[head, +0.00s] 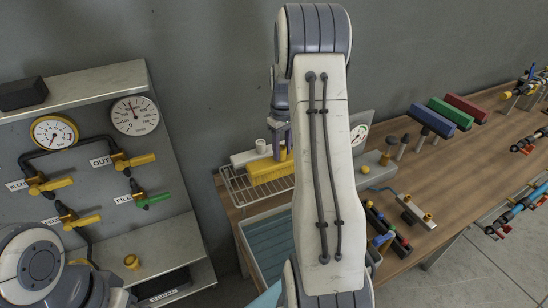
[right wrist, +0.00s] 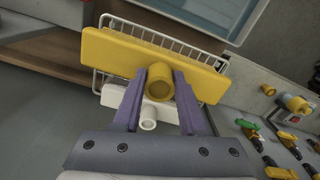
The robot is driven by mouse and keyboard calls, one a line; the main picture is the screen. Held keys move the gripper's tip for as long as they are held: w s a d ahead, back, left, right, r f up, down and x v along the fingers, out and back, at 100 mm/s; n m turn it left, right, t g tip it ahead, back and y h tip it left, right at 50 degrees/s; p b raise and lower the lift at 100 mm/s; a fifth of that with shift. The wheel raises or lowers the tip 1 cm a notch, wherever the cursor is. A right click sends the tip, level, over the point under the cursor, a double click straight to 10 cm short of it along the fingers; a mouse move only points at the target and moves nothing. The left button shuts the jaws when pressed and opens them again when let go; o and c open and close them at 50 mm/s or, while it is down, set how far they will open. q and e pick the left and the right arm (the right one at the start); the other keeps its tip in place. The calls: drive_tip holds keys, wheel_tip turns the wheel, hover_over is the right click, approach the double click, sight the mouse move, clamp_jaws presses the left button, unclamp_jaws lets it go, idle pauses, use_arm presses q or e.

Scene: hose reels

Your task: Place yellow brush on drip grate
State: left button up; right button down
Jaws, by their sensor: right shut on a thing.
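The yellow brush (head: 268,168) is a long block with a round yellow handle (right wrist: 160,86). My right gripper (head: 281,143) is shut on this handle, with a purple finger on each side in the right wrist view (right wrist: 160,78). The brush is over the drip grate (head: 234,187), a white wire rack at the table's left end; its wires also show in the right wrist view (right wrist: 178,44). I cannot tell whether brush and grate touch. My right arm hides the brush's right end in the head view. My left gripper is out of view.
A white brush (head: 246,156) lies just behind the yellow one. A blue tray (head: 262,246) is in front of the grate. Blue (head: 432,121), green (head: 450,113) and red (head: 467,107) blocks stand farther right. A gauge panel (head: 100,187) stands left.

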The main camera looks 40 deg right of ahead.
sight(275, 162)
drive_tip(key=shift+w+a+f, duration=0.55)
drive_tip(key=shift+w+a, duration=0.15)
drive_tip(key=shift+w, duration=0.05)
drive_tip(key=shift+a+f+p, duration=0.1)
drive_tip(key=shift+f+p, duration=0.15)
drive_tip(key=shift+p, duration=0.15)
wheel_tip(275, 162, down, 3)
drive_tip(key=shift+f+p, duration=0.15)
drive_tip(key=shift+p, duration=0.65)
drive_tip(key=shift+f, duration=0.2)
drive_tip(key=shift+f, duration=0.1)
drive_tip(key=shift+f, duration=0.1)
drive_tip(key=shift+c, duration=2.2)
unclamp_jaws()
